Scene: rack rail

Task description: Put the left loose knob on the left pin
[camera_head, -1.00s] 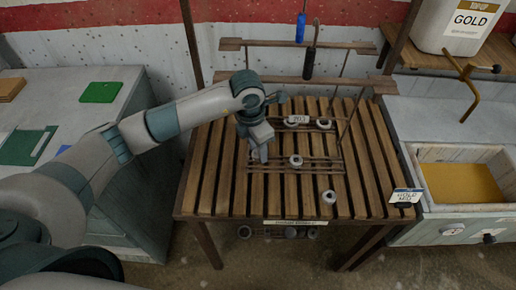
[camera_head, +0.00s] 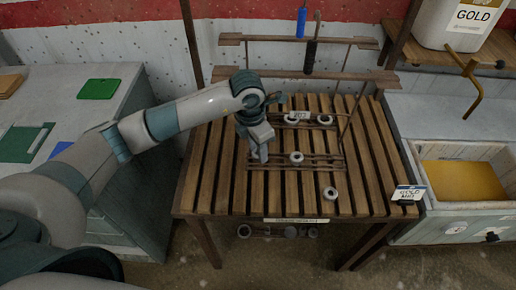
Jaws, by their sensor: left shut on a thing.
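My left gripper (camera_head: 263,157) points down over the left end of the lower rail on the slatted table. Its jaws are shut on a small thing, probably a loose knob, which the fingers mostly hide. A grey-white knob (camera_head: 296,157) sits on the middle of the lower rail (camera_head: 318,167), to the right of my gripper. Another grey-white knob (camera_head: 330,193) is on the slats in front of the rail, apart from it. The left pin cannot be made out beneath my gripper. My right gripper is not in view.
The slatted table (camera_head: 232,180) carries a rear rail with several knobs (camera_head: 325,120) and a small label (camera_head: 299,115). A raised rack with hanging blue (camera_head: 301,22) and black tools stands behind. A sign (camera_head: 408,193) stands at the right corner. The front left slats are clear.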

